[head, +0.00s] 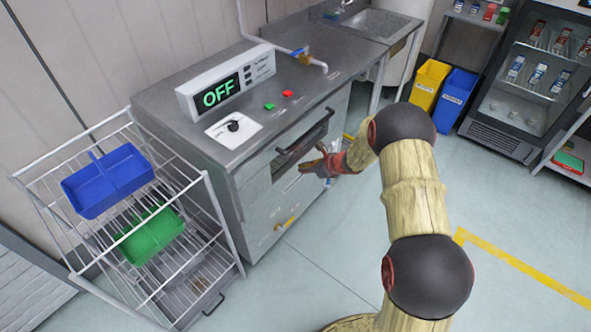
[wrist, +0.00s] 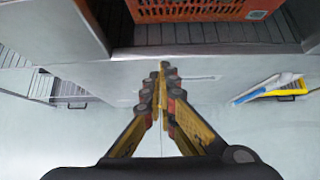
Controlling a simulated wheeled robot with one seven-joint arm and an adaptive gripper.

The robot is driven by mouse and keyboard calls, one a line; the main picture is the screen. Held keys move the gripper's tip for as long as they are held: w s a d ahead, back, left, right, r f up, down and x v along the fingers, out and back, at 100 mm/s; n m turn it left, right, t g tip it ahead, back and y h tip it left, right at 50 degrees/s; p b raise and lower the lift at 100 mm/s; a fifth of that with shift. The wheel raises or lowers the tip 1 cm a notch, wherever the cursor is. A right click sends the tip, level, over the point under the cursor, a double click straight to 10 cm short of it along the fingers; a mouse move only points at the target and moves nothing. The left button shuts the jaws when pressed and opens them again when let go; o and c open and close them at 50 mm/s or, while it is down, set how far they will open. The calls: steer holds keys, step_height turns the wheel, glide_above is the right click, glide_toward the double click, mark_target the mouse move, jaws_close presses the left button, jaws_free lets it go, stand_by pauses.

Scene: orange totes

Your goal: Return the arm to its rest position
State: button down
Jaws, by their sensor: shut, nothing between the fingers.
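My arm reaches from the bottom right of the head view toward the steel counter unit (head: 262,205). My gripper (head: 314,166) is in front of the unit's dark slot and handle (head: 300,143). I cannot tell from this view whether it touches the unit. In the wrist view my gripper (wrist: 162,82) has its fingertips together, with nothing visible between them.
A wire rack (head: 190,262) at the left holds a blue tray (head: 108,180) and a green tray (head: 150,235). Yellow (head: 428,85) and blue (head: 457,98) bins stand behind my arm. An orange tote (wrist: 200,8) shows in the wrist view. Floor at lower centre is clear.

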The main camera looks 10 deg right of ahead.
steer(key=p+v, duration=0.2)
steer(key=v, duration=0.4)
steer(key=s+a+f+n+g+y, duration=0.1)
steer(key=s+a+f+n+g, duration=0.15)
steer(key=s+n, duration=0.45)
steer(key=s+a+r+n+g, duration=0.3)
steer(key=s+r+n, duration=0.3)
steer(key=s+r, duration=0.3)
steer(key=s+r+n+t+h, duration=0.3)
steer(key=s+r+n+h, duration=0.3)
steer(key=s+r+n, duration=0.9)
steer(key=s+r, duration=1)
steer(key=r, duration=0.2)
steer(key=shift+s+d+r+t+h, duration=0.25)
steer(key=shift+s+d+t+h, duration=0.05)
steer(key=shift+t+h, duration=0.1)
steer(key=c, duration=2.6)
jaws_free()
